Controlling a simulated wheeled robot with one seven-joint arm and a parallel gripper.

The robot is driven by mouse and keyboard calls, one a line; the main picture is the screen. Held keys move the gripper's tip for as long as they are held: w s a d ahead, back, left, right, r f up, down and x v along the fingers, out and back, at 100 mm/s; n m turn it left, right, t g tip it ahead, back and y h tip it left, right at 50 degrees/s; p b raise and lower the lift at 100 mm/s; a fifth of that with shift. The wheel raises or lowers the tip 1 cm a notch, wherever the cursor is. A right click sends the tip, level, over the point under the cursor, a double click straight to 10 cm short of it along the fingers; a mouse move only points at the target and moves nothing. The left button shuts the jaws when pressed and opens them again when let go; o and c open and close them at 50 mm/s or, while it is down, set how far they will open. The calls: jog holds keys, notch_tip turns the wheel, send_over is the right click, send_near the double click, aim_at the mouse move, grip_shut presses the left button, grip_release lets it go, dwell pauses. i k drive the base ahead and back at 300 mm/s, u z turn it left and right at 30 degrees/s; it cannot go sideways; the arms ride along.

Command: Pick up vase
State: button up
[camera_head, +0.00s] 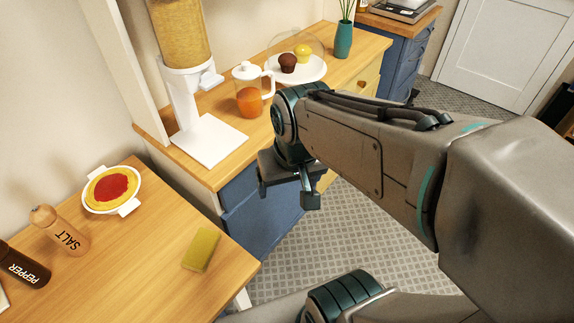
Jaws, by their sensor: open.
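A teal vase (343,41) with green stems stands upright at the far end of the wooden counter, near its back edge. It is beside the plate of muffins. My gripper (288,196) hangs in front of the blue cabinet, on the near side of the counter's front edge and well away from the vase. Its jaws are open, with nothing seen between them. My arm comes in from the right and covers part of the counter's front.
A cereal dispenser (187,85), a glass pitcher (249,99) with orange liquid and a muffin plate (312,68) stand along the counter. A nearer table holds a pie dish (112,190), salt (60,230) and pepper shakers, and a yellow sponge (201,249). Tiled floor (335,245) lies right.

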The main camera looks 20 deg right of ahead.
aim_at(343, 41)
jog(key=z, duration=1.95)
jog(key=i, duration=2.05)
jog(key=u, duration=2.85)
